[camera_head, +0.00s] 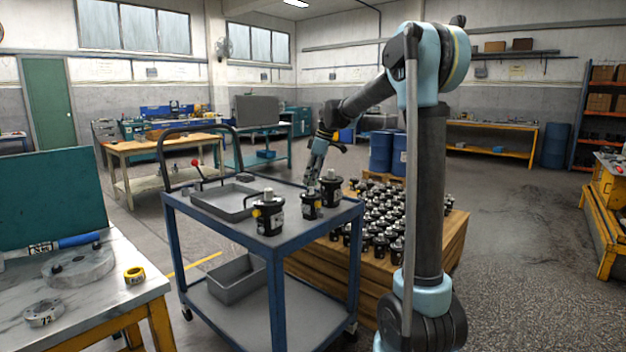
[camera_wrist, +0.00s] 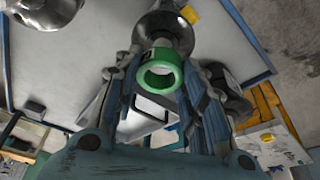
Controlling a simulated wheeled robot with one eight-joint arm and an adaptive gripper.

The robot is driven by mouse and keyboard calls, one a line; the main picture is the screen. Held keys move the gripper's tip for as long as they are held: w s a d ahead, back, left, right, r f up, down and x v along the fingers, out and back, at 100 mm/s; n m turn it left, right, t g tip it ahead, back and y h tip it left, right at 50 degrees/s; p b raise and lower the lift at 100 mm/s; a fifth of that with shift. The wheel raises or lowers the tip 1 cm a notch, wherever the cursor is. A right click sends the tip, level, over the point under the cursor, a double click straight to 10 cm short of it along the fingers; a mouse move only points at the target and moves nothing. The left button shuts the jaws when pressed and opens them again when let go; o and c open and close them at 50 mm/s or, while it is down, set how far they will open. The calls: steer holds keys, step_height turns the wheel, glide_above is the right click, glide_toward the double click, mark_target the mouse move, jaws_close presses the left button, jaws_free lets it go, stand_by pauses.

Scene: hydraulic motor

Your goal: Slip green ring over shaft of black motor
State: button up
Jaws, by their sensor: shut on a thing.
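My gripper (camera_head: 312,181) points down over the blue-framed cart, at the small middle black motor (camera_head: 311,206). In the wrist view my gripper (camera_wrist: 160,77) is shut on the green ring (camera_wrist: 160,56), which sits between the fingertips with its opening facing the camera. A motor (camera_wrist: 168,28) shows just beyond the ring. I cannot tell whether the ring is around its shaft or only above it. In the head view the ring cannot be made out. A larger black motor (camera_head: 268,216) stands to the left and another (camera_head: 331,190) to the right, both upright.
The cart top (camera_head: 250,242) also holds a grey tray (camera_head: 226,203). A wooden pallet (camera_head: 447,234) crowded with black motors stands right behind the cart. A workbench (camera_head: 95,305) with metal discs and yellow tape (camera_head: 134,275) is at left.

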steer(key=shift+f, duration=1.45)
steer(key=o, duration=0.8)
steer(key=shift+r, duration=0.1)
steer(key=shift+r, duration=2.95)
